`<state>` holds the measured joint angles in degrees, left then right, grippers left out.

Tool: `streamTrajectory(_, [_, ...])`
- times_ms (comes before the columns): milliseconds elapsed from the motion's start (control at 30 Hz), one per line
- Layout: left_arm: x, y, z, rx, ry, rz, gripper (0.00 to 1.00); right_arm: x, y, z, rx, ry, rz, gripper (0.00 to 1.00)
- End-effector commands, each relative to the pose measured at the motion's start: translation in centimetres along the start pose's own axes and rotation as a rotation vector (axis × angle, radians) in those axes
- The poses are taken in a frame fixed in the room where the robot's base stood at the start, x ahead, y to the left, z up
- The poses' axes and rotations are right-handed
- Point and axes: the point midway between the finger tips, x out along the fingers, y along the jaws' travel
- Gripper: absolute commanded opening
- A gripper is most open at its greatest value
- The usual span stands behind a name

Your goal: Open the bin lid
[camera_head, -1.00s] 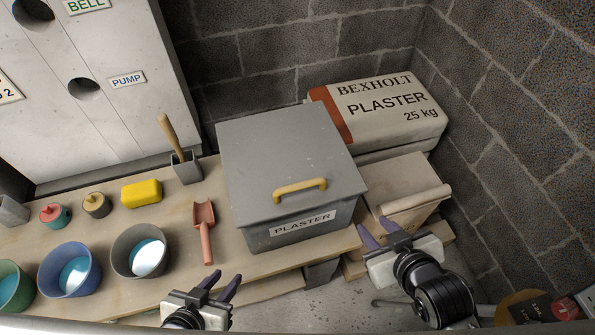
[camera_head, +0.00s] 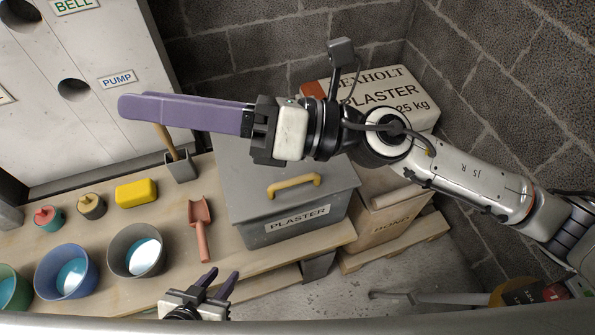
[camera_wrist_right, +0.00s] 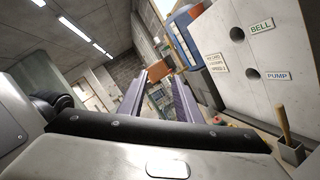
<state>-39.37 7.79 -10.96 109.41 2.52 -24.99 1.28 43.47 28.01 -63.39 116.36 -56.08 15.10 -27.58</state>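The grey bin (camera_head: 284,235) with a "PLASTER" label stands on the bench, its flat grey lid (camera_head: 245,195) down on it. A yellow handle (camera_head: 294,184) sits near the lid's front edge. My right gripper (camera_head: 126,107) is raised in front of the lid's back part, hiding it, with its purple fingers pointing left. In the right wrist view the right gripper's fingers (camera_wrist_right: 156,78) are apart with nothing between them. My left gripper (camera_head: 217,284) is low at the bottom, in front of the bench, open and empty, away from the bin.
A red scoop (camera_head: 201,225), a grey bucket (camera_head: 119,252) and a blue bucket (camera_head: 50,265) lie left of the bin. A brush in a holder (camera_head: 181,168) and a yellow block (camera_head: 136,193) stand behind. Plaster sacks (camera_head: 390,90) stand by the block wall.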

Motion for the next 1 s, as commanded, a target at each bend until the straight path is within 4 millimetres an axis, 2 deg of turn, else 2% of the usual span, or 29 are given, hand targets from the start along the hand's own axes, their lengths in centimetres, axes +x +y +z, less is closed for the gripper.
streamTrajectory(33, [0.0,0.0,0.0,0.0,0.0,0.0,0.31,-0.3,-0.6,-2.2,-0.162,0.164,-0.004,0.31])
streamTrajectory(100, [-0.1,0.0,0.0,0.0,0.0,0.0,0.31,-1.9,-2.3,-5.3,-0.362,0.39,-0.014,0.31])
streamTrajectory(167, [-0.1,0.0,-0.1,0.0,0.0,0.0,0.31,-4.2,-4.5,-7.3,-0.513,0.581,-0.035,0.31])
streamTrajectory(200, [-0.1,0.0,-0.1,0.0,0.0,0.0,0.31,-6.2,-6.2,-8.0,-0.601,0.702,-0.053,0.31])
streamTrajectory(333, [-0.1,0.0,-0.1,0.0,0.0,0.0,0.31,-13.0,-11.2,-7.9,-0.807,1.041,-0.128,0.31])
streamTrajectory(400, [-0.1,0.0,-0.1,0.0,0.0,0.0,0.31,-16.2,-13.0,-7.0,-0.872,1.176,-0.167,0.31])
streamTrajectory(500, [-0.1,0.0,-0.1,0.0,0.0,0.0,0.31,-19.4,-14.6,-5.8,-0.923,1.306,-0.206,0.31])
streamTrajectory(600, [-0.1,0.0,0.0,0.0,0.0,-0.001,0.31,-21.0,-15.4,-5.2,-0.942,1.368,-0.227,0.31])
streamTrajectory(667, [0.0,0.0,0.1,0.0,0.0,-0.001,0.31,-21.2,-15.8,-5.4,-0.946,1.381,-0.231,0.31])
streamTrajectory(1000, [1.8,-0.2,1.7,0.0,0.0,-0.001,0.31,-19.8,-19.7,-10.0,-0.945,1.38,-0.228,0.31])
